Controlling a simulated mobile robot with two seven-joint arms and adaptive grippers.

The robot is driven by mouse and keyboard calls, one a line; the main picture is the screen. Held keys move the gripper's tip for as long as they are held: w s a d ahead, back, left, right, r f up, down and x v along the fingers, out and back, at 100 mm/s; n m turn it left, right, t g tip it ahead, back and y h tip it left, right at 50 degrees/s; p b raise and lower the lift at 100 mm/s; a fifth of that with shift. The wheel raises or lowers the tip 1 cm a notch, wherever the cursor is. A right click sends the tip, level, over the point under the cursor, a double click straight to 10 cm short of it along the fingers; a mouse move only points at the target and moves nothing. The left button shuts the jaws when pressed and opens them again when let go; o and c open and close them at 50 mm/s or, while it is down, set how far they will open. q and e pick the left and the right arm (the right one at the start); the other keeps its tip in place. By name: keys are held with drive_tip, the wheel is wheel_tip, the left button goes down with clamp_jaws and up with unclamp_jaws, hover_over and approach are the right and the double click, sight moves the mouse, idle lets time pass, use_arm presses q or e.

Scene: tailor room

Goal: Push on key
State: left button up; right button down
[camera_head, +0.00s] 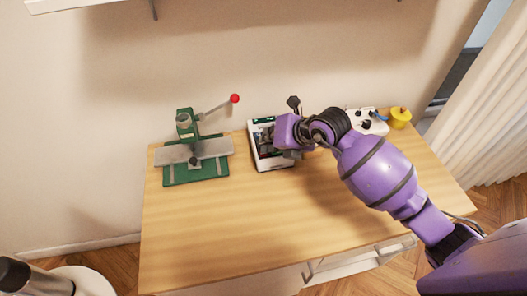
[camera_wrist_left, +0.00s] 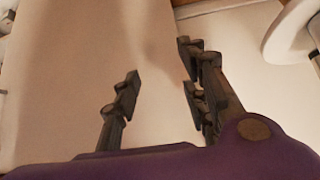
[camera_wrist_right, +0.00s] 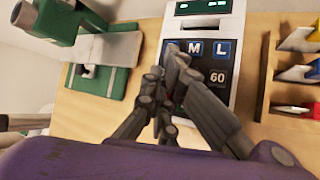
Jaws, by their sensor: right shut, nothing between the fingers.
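A white device with a dark display and keys (camera_head: 268,166) sits at the back of the wooden table. In the right wrist view the device (camera_wrist_right: 238,30) shows blue keys, among them an M key (camera_wrist_right: 194,48) and an L key (camera_wrist_right: 223,49), with a dark 60 key (camera_wrist_right: 217,77) below. My right gripper (camera_wrist_right: 172,66) is shut and empty, its fingertips over the left part of the key panel. It hides some keys there; whether it touches is unclear. No key labelled "on" is readable. My left gripper (camera_wrist_left: 160,68) is open and empty, away from the table.
A green press (camera_head: 195,174) with a red-knobbed lever stands left of the device. A wooden rack (camera_wrist_right: 264,75) with coloured pieces is to its right. A white object (camera_head: 364,125) and a yellow one (camera_head: 399,118) are at the back right. The table's front left is clear.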

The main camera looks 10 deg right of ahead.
use_arm(q)
drive_tip(key=shift+w+r+p, duration=0.5)
drive_tip(key=shift+w+r, duration=0.25)
drive_tip(key=shift+r, duration=0.2)
use_arm(e)
drive_tip(key=shift+r, duration=0.8)
use_arm(q)
drive_tip(key=shift+r+t, duration=0.1)
drive_tip(key=shift+t, duration=0.2)
use_arm(e)
drive_tip(key=shift+r, duration=0.1)
drive_tip(key=shift+r+p, duration=0.75)
drive_tip(key=shift+r, duration=0.5)
use_arm(q)
drive_tip(key=shift+t, duration=0.3)
drive_tip(key=shift+w+a+r+p, duration=0.1)
drive_tip(key=shift+w+r+p, duration=0.35)
drive_tip(key=shift+r, duration=0.45)
drive_tip(key=shift+w+a+r+p, duration=0.1)
drive_tip(key=shift+w+r+p, duration=0.2)
drive_tip(key=shift+w+r, duration=0.45)
drive_tip(key=shift+s+r, duration=0.1)
drive_tip(key=shift+s, duration=0.15)
use_arm(e)
wheel_tip(320, 180, up, 3)
drive_tip(key=shift+f, duration=0.2)
drive_tip(key=shift+f, duration=0.1)
use_arm(q)
drive_tip(key=shift+r, duration=0.1)
